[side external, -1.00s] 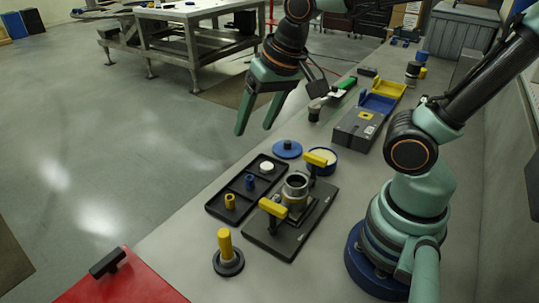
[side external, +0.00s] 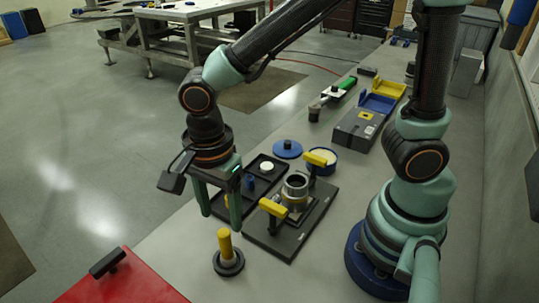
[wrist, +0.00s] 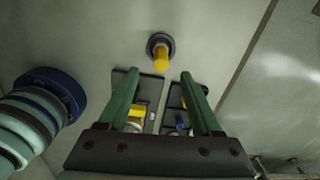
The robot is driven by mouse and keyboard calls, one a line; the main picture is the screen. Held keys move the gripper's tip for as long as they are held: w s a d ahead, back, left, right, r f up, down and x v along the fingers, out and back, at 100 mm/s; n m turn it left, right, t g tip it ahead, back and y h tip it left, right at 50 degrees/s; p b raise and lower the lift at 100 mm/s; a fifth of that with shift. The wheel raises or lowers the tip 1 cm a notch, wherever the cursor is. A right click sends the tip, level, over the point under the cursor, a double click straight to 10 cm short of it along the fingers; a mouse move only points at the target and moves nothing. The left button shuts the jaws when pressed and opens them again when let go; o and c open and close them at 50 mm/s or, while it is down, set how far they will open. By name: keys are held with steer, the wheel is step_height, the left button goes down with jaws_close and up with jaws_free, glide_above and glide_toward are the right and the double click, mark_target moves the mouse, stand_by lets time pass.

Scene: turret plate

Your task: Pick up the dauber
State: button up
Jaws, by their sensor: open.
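The dauber, with an upright yellow handle (side external: 225,241) and a round dark base (side external: 229,264), stands on the grey bench near its front left edge. In the wrist view the dauber (wrist: 161,56) appears just beyond my fingertips, centred between them. My gripper (side external: 220,219) is open and empty, pointing down. Its green fingers hang above and a little behind the dauber, close to the handle's top in the side view. In the wrist view my gripper (wrist: 160,76) has its fingers spread apart. They partly cover the tray and plate behind.
A black plate (side external: 285,247) with a metal ring fixture and yellow-topped clamps stands right of the dauber. A black tray (side external: 262,192) with small parts lies behind my gripper. A red panel (side external: 125,282) with a black handle is at front left. A blue disc (side external: 287,149) lies farther back.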

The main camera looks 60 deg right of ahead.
mark_target(226, 245)
step_height(226, 245, down, 10)
steer(key=shift+w+f, duration=0.1)
steer(key=shift+f, duration=0.05)
stand_by(0.5)
jaws_close()
